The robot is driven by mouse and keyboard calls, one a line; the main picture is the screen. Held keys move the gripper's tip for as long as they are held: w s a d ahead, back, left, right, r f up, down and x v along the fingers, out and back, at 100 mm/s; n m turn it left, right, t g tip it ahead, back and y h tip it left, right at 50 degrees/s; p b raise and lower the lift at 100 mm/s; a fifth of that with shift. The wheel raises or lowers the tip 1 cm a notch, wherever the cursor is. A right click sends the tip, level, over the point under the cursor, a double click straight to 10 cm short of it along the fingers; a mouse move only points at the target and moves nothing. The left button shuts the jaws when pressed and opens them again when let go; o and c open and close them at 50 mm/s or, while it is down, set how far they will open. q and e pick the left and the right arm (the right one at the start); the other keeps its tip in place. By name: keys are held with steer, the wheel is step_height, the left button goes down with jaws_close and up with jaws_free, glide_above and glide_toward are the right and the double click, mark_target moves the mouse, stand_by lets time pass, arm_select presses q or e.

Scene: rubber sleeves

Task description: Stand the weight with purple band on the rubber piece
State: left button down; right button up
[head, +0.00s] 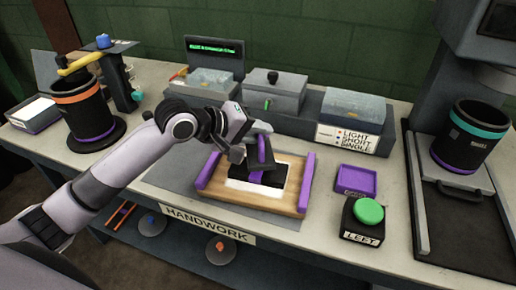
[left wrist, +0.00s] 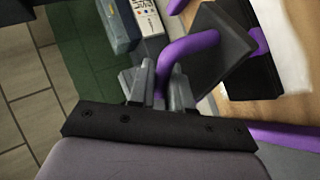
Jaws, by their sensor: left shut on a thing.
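The weight with purple band is a dark block (head: 262,152) with a purple loop, over the middle of the wooden board in the head view. In the left wrist view its purple band (left wrist: 190,47) runs between the fingers of my left gripper (left wrist: 160,78), with the dark block beside it. My left gripper (head: 240,150) is shut on this band, and the block looks tilted. The black rubber piece (head: 264,190) lies on the white area of the board, below the weight and partly hidden by it. I cannot tell whether the two touch. My right gripper is not in view.
The wooden board (head: 225,197) has purple rails at both sides. A purple tray (head: 356,181) and a green button (head: 368,211) on a black box stand to its right. Grey bins (head: 273,93) line the back. Black cylinders with coloured bands stand at far left and right.

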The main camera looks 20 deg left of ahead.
arm_select(q)
steer(key=shift+f, duration=2.1)
steer(key=c, duration=1.1)
jaws_free()
steer(key=shift+f, duration=0.2)
steer(key=shift+o, duration=0.2)
steer(key=v, duration=1.2)
